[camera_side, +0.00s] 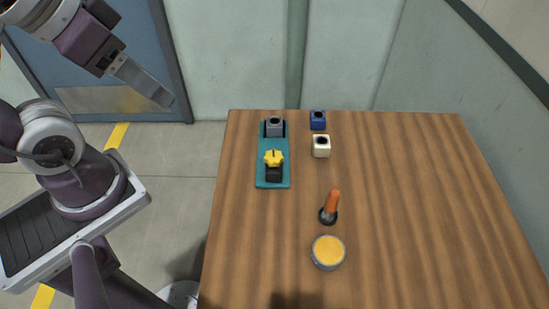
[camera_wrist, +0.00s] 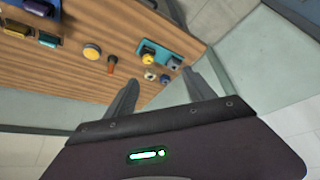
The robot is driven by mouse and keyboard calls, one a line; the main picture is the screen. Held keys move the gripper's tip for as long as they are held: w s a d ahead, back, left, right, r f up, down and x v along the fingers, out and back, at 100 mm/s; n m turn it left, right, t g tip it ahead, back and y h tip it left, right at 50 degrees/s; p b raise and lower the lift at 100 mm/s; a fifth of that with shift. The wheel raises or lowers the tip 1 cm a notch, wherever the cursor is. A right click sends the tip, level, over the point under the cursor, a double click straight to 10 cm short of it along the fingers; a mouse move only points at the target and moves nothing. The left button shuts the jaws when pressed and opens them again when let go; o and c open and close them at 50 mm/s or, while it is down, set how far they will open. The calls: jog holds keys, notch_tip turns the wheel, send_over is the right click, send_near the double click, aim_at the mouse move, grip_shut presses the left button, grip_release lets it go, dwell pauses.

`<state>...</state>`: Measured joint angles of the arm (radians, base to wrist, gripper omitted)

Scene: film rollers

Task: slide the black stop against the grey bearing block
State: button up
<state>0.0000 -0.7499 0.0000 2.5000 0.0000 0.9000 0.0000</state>
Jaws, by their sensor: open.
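The teal base plate (camera_side: 262,176) lies on the left part of the table, near its far edge. The grey bearing block (camera_side: 275,128) stands at its far end. The black stop (camera_side: 274,174), with a yellow star knob (camera_side: 274,157) on it, sits towards the near end. Bare teal shows between stop and block, so they are apart. My gripper (camera_side: 167,99) is open, empty and raised, left of the table. In the wrist view, the knob (camera_wrist: 148,59) and block (camera_wrist: 174,63) show beyond my open fingers (camera_wrist: 160,75); the stop is small and hard to make out there.
A blue block (camera_side: 318,120) and a cream block (camera_side: 321,147) stand right of the plate. Nearer are an orange handle on a black base (camera_side: 332,206) and a round yellow-topped disc (camera_side: 328,252). The wrist view shows blue and green items (camera_wrist: 48,40) farther off. The table's right side is clear.

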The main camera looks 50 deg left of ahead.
jog(key=shift+o, duration=1.5)
jog(key=w+f+m+g, duration=0.1)
jog(key=w+f+m, duration=0.1)
jog(key=w, duration=0.5)
jog(key=shift+w+g+y, duration=0.2)
jog(key=shift+g+y, duration=0.1)
jog(key=m+g, duration=0.4)
jog(key=m, duration=0.3)
send_over(274, 164)
jog(key=w+a, duration=0.1)
jog(key=a, duration=0.1)
jog(key=f, duration=2)
jog(key=shift+w+a, duration=0.15)
jog(key=shift+w, duration=0.05)
jog(key=f, duration=0.9)
jog(key=shift+w+d+f, duration=0.1)
jog(key=shift+d+f, duration=0.05)
jog(key=shift+d, duration=0.15)
jog(key=shift+c, duration=0.3)
